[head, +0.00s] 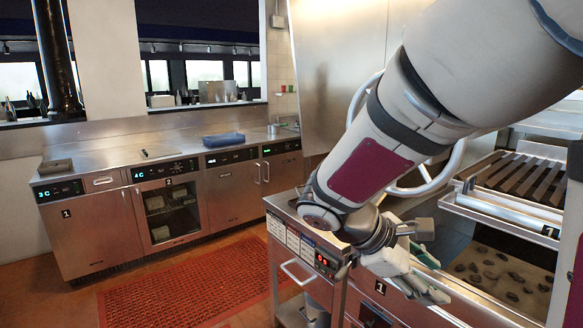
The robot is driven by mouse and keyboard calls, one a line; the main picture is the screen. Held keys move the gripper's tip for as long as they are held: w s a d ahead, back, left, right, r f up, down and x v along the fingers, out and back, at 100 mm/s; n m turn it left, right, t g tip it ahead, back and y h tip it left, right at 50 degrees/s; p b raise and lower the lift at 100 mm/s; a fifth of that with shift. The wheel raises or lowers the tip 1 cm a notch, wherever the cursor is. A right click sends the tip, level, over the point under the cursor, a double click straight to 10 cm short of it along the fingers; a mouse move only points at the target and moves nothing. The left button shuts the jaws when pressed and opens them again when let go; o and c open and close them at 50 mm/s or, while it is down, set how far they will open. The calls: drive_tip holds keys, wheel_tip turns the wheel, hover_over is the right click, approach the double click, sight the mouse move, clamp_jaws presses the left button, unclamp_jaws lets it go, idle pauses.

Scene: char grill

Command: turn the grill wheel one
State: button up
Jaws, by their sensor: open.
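A large pale metal wheel (457,160) stands behind my arm at the right of the head view. My forearm covers much of it, so only parts of its curved rim show. My gripper (432,277) is open and empty, with its fingers pointing to the lower right. It appears below the wheel, in front of the grill front, and apart from the wheel's rim. The grill (510,215) is at the right, with a slatted grate (520,178) above a bed of dark coals (497,275). Labels with the number 1 mark its front.
A narrow steel unit with a red display (325,262) and a bar handle stands left of my gripper. Steel counters (90,228) line the back wall, with a blue tray (223,139) on top. A red perforated mat (190,285) covers open floor at the lower left.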

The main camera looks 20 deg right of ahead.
drive_tip(key=w+d+r+n+t+h+p, duration=0.2)
drive_tip(key=w+r+n+h, duration=0.1)
drive_tip(key=w+n+h, duration=0.5)
drive_tip(key=w+a+n+t+h+p, duration=0.2)
drive_tip(key=w+a+n+t, duration=0.4)
drive_tip(key=w+n+t, duration=0.5)
drive_tip(key=shift+m+g, duration=0.5)
drive_tip(key=shift+m, duration=0.1)
drive_tip(key=x, duration=0.4)
drive_tip(key=p+x, duration=0.1)
drive_tip(key=x, duration=0.4)
drive_tip(key=p+x, duration=0.1)
drive_tip(key=x, duration=0.3)
drive_tip(key=shift+w+d+r, duration=0.1)
drive_tip(key=shift+w+r, duration=0.15)
drive_tip(key=shift+w, duration=0.2)
clamp_jaws()
